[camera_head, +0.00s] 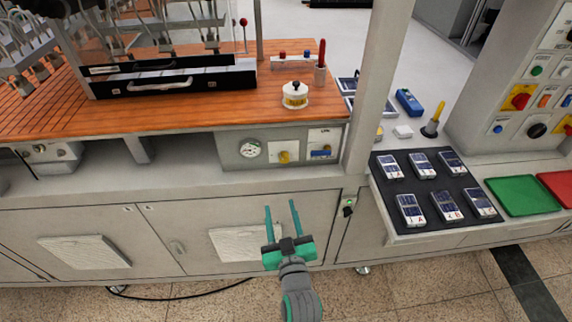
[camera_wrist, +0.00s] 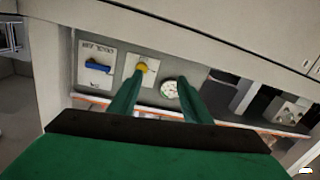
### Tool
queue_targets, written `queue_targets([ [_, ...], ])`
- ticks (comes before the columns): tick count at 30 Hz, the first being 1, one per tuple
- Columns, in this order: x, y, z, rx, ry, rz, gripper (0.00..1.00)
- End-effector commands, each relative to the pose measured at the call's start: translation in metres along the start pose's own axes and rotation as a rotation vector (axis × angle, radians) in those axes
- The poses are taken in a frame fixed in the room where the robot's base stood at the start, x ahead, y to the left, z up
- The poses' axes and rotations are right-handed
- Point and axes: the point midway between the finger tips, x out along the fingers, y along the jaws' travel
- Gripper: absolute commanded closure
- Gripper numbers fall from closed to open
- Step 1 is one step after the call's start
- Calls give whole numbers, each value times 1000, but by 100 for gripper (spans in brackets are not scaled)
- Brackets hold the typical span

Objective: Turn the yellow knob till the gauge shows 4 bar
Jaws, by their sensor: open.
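The yellow knob (camera_head: 284,157) sits on a grey panel under the wooden worktop, between the gauge on its left and a blue lever on its right. The round white gauge (camera_head: 250,149) is too small to read. My gripper (camera_head: 281,203) is open and empty, in front of the cabinet and below the panel, apart from the knob. In the wrist view the knob (camera_wrist: 141,67) shows just beyond the fingers (camera_wrist: 155,85), near the left finger's tip. The gauge (camera_wrist: 169,90) shows near the right finger, which partly covers its edge.
The blue lever (camera_head: 321,153) is right of the knob, close to it. The wooden worktop (camera_head: 180,122) overhangs the panel. A grey upright post (camera_head: 372,90) stands to the right. A dark mat (camera_head: 402,228) with several devices lies beyond it.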

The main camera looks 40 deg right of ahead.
Motion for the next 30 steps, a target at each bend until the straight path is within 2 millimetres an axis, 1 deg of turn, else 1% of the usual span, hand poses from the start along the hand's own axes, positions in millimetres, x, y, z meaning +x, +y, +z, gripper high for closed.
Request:
queue_targets([
  [1, 10, 12, -10, -2, 11, 16, 56],
  [3, 20, 24, -20, -7, 18, 29, 56],
  [7, 31, 37, -30, -11, 24, 41, 56],
  [14, 46, 44, -34, -14, 26, 49, 56],
  [20, 76, 48, -35, -13, 27, 53, 56],
  [24, 100, 48, -35, -13, 26, 51, 56],
  [30, 127, 46, -36, -14, 26, 46, 56],
])
